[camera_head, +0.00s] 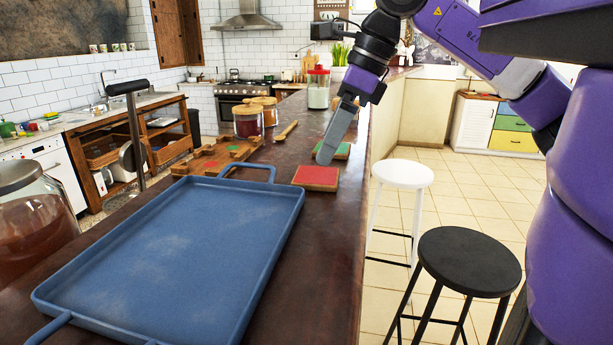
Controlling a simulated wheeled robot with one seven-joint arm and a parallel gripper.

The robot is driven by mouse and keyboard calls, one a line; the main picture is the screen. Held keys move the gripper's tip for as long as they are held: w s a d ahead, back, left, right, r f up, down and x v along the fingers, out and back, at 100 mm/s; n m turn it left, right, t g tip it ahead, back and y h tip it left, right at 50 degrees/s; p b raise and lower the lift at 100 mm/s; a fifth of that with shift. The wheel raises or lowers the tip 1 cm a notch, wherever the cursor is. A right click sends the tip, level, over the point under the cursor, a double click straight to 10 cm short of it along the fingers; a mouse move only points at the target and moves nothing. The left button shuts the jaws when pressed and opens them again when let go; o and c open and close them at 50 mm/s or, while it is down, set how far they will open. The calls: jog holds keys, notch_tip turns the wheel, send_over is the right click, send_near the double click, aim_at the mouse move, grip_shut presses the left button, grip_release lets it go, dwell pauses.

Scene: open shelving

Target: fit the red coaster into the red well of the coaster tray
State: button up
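The red coaster (316,178), a square with a wooden rim, lies flat on the dark counter just right of the blue tray's far corner. My gripper (325,158) points down at the coaster's far edge; its grey fingers overlap in this view, so the gap between them is hidden. I cannot tell whether the tip touches the coaster. The wooden coaster tray (190,170) lies farther left, behind the blue tray, with small coloured marks, a red one among them. A green coaster (343,151) lies behind my gripper, partly covered by it.
A large blue tray (185,245) fills the near counter. Jars (248,122) and a wooden spoon (287,131) stand or lie beyond the coaster tray. A glass jar (30,220) is at left. A white stool (402,174) and a black stool (469,262) stand right of the counter.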

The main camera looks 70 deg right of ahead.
aim_at(317, 175)
jog(key=shift+s+d+p+x, duration=0.15)
jog(key=shift+p+x, duration=0.15)
jog(key=shift+x, duration=1.25)
jog(key=shift+s+d+p+x, duration=0.15)
jog(key=shift+p+x, duration=0.15)
jog(key=shift+x, duration=1.25)
jog(key=shift+f, duration=0.15)
jog(key=c, duration=1.4)
